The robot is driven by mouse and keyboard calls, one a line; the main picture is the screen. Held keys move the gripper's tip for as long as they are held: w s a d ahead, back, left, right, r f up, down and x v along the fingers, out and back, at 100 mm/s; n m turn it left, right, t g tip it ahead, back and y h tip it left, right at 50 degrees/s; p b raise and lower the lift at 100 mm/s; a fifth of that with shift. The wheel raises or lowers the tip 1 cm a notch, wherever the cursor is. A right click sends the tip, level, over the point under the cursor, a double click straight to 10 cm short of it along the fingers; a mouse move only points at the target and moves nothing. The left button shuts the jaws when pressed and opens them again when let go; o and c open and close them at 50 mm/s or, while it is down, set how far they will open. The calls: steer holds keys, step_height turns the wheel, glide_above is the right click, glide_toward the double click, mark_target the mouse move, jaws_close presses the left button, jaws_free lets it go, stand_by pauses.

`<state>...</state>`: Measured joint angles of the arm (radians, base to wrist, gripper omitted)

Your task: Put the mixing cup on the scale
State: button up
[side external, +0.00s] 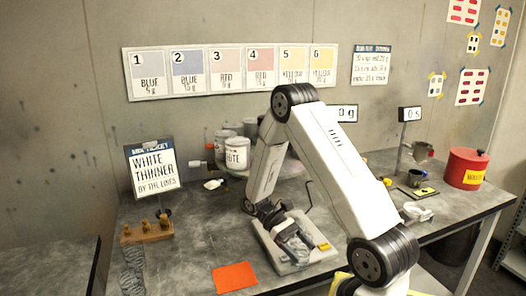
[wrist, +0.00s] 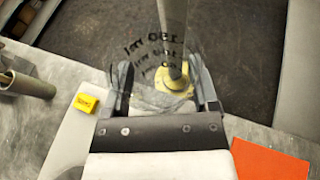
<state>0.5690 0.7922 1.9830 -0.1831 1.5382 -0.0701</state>
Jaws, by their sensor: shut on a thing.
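The mixing cup (wrist: 150,80) is clear plastic with dark printed marks, and the wrist view shows it between my two fingers. My gripper (wrist: 165,95) is shut on the cup. In the side view my gripper (side external: 292,240) is low over the scale, a flat light-grey platform (side external: 316,259) with a yellow-orange label. The cup is hard to make out there, and I cannot tell whether its base touches the scale. In the wrist view a pale part of the scale (wrist: 68,138) and its yellow label (wrist: 86,102) show left of my gripper.
An orange sheet (side external: 235,278) lies at the table's front edge. A wooden block with brass pieces (side external: 147,232) and a sign (side external: 153,170) stand left. Several cans (side external: 236,152) stand behind my arm. A red can (side external: 466,168) is at right. A display (side external: 346,113) reads 0 g.

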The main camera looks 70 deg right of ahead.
steer(key=d+n+h, duration=0.6)
steer(key=w+d+r+n+h, duration=0.1)
steer(key=d+n+h, duration=0.1)
steer(key=d+h, duration=0.1)
steer(key=shift+r+n+h, duration=0.1)
steer(key=shift+n+h, duration=0.3)
steer(key=shift+h, duration=0.1)
steer(key=w+d+r+n+t+h, duration=0.3)
steer(key=w+d+n+t+h, duration=0.4)
steer(key=w+n, duration=0.1)
steer(key=shift+w+n+t, duration=0.25)
steer(key=shift+n+t, duration=0.05)
steer(key=shift+n, duration=0.2)
steer(key=shift+f, duration=2.5)
steer(key=shift+f, duration=0.15)
steer(key=o, duration=1.1)
steer(key=shift+c, duration=0.2)
